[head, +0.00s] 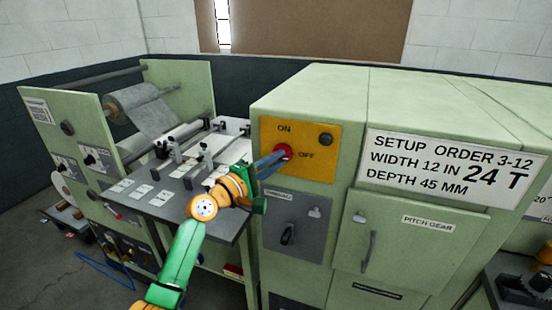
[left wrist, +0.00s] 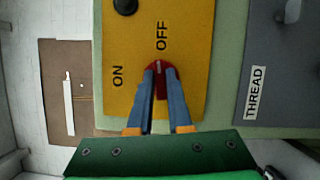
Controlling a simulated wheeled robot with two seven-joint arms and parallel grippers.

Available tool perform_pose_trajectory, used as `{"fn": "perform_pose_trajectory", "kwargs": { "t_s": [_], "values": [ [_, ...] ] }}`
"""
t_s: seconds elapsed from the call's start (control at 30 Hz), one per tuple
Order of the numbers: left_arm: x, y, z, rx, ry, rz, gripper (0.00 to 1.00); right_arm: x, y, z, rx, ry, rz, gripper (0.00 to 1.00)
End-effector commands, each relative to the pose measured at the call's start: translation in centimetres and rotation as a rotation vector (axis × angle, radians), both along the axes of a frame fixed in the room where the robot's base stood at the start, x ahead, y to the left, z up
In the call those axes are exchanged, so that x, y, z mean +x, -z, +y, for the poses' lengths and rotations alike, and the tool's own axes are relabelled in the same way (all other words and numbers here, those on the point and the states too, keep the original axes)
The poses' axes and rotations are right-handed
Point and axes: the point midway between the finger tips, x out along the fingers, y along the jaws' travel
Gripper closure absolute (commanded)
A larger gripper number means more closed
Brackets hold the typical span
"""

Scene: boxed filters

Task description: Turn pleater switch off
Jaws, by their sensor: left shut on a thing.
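The yellow switch panel (head: 328,140) is on the green machine, with the words ON and OFF and a round red switch (head: 286,151). The red switch also shows in the left wrist view (left wrist: 172,69), between ON at lower left and OFF above. My left gripper (head: 281,156) reaches it from the left. In the left wrist view its two blue fingers (left wrist: 158,72) close on the switch from both sides. A pale mark shows between the fingertips, but the fingers cover part of the switch and its setting is hard to read. My right gripper is not in view.
A black button (head: 326,139) sits on the same panel. Below is a grey panel (head: 308,228) with a dark handle. A pitch gear door (head: 405,248) and setup sign (head: 450,165) are to the right. A table with clamps (head: 165,208) stands left, under my arm.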

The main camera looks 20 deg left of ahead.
Motion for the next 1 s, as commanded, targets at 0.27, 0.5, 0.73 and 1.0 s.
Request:
{"fn": "perform_pose_trajectory", "kwargs": {
  "t_s": [0.27, 0.5, 0.73, 1.0],
  "values": [
    [0.03, -0.42, 0.11, 0.114, -0.004, -0.011, 1.00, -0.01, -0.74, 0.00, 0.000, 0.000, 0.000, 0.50],
    [0.03, -0.43, 0.11, 0.149, -0.004, -0.013, 1.00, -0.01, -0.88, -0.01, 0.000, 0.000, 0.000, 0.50],
    [0.03, -0.44, 0.12, 0.154, -0.004, -0.015, 1.00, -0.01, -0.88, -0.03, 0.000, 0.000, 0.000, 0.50],
    [0.03, -0.43, 0.11, 0.153, -0.004, -0.014, 0.56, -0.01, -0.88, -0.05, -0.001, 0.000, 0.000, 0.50]
  ]
}}
